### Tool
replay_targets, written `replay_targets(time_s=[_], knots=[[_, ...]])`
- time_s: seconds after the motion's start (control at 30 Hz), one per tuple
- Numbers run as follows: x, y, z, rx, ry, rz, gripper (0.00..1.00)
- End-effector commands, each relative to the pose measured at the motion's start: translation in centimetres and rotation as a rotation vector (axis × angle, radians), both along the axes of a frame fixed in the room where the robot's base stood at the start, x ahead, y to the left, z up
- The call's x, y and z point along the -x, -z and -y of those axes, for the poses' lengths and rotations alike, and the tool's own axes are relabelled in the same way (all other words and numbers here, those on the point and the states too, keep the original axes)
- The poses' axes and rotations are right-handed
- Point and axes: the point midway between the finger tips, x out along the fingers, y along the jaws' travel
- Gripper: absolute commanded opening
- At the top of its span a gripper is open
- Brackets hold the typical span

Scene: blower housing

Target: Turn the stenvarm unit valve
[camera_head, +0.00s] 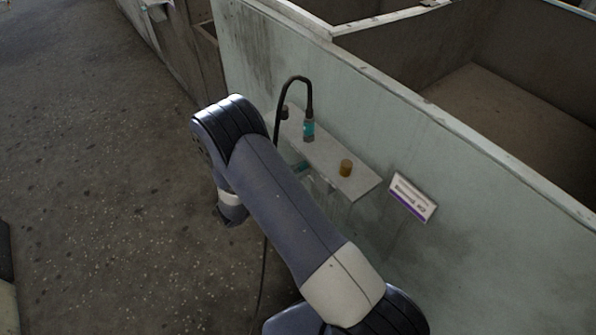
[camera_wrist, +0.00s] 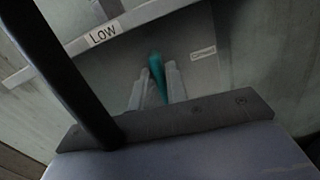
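In the wrist view, a slim teal handle (camera_wrist: 157,72), apparently the valve's lever, stands in front of a grey panel (camera_wrist: 205,75). My gripper (camera_wrist: 160,73) has one pale finger on each side of the handle, close to it. I cannot tell whether the fingers press on it. In the head view, a bit of teal (camera_head: 303,166) shows under the shelf, beside my arm. My arm hides most of the unit there, and my gripper is not clearly seen.
A shelf (camera_head: 327,158) on the pale wall (camera_head: 400,130) carries a teal-banded bottle-like item (camera_head: 308,130) and an amber cylinder (camera_head: 346,168). A dark curved hose (camera_head: 292,80) rises there. A sign (camera_head: 412,198) is at right. A "LOW" label (camera_wrist: 103,33) sits on a pale bar.

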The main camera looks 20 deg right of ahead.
Motion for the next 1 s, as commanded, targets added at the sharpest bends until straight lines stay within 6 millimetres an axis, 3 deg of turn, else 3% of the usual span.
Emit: replay_targets(time_s=[0.17, 0.63, 1.0], knots=[[0.0, 0.0, -0.01, 0.0, 0.0, 0.0, 0.0], [0.05, 0.21, 0.0, -0.019, 0.001, 0.046, 0.0], [0.18, 0.6, 0.05, -0.123, 0.001, 0.296, 0.0]])
